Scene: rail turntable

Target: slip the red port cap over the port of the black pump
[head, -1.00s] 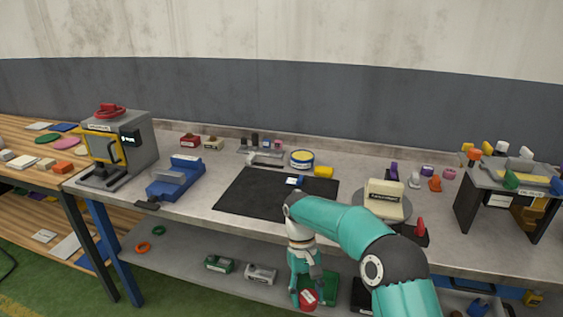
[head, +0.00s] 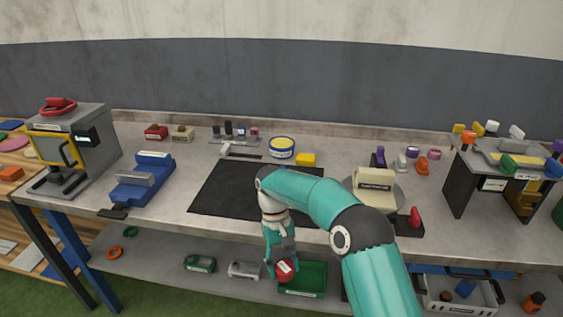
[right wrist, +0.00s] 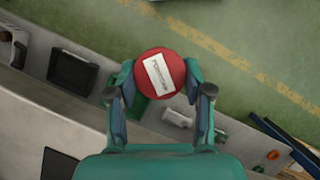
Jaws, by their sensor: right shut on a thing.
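The red port cap (head: 285,271) is a round red piece with a white label. My right gripper (head: 281,268) is shut on it, in front of the bench at about lower-shelf height. In the right wrist view the cap (right wrist: 160,74) sits between the two fingertips (right wrist: 160,90), label towards the camera. I cannot pick out a black pump with certainty in either view; my right arm covers part of the bench and shelf. My left gripper is not in view.
A green tray (head: 303,278), a pale grey unit (head: 243,270) and a green unit (head: 200,263) are on the lower shelf. Above are a black mat (head: 225,190), a turntable (head: 394,196) bearing a cream block (head: 374,185), and a blue vise (head: 142,183).

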